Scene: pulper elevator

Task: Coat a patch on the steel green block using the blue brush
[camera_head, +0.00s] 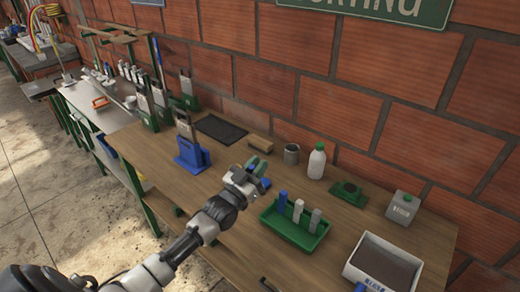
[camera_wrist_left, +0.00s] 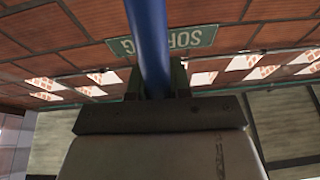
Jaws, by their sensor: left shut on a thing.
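My left gripper (camera_head: 254,178) is raised over the middle of the workbench, to the upper left of the green tray. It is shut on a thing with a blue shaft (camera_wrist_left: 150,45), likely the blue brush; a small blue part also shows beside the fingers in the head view. A grey-green piece (camera_head: 257,167) shows just beyond the fingers. It may be the steel green block, but I cannot tell whether it touches the gripper. In the left wrist view a dark bar (camera_wrist_left: 160,116) crosses below the blue shaft. My right gripper is not in view.
The green tray (camera_head: 290,237) holds blue, white and grey upright pieces. A blue stand (camera_head: 192,157), grey cup (camera_head: 291,154), white bottle (camera_head: 317,162), green base with dark top (camera_head: 348,192), grey canister (camera_head: 402,207) and white box (camera_head: 350,270) stand around. A brick wall backs the bench.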

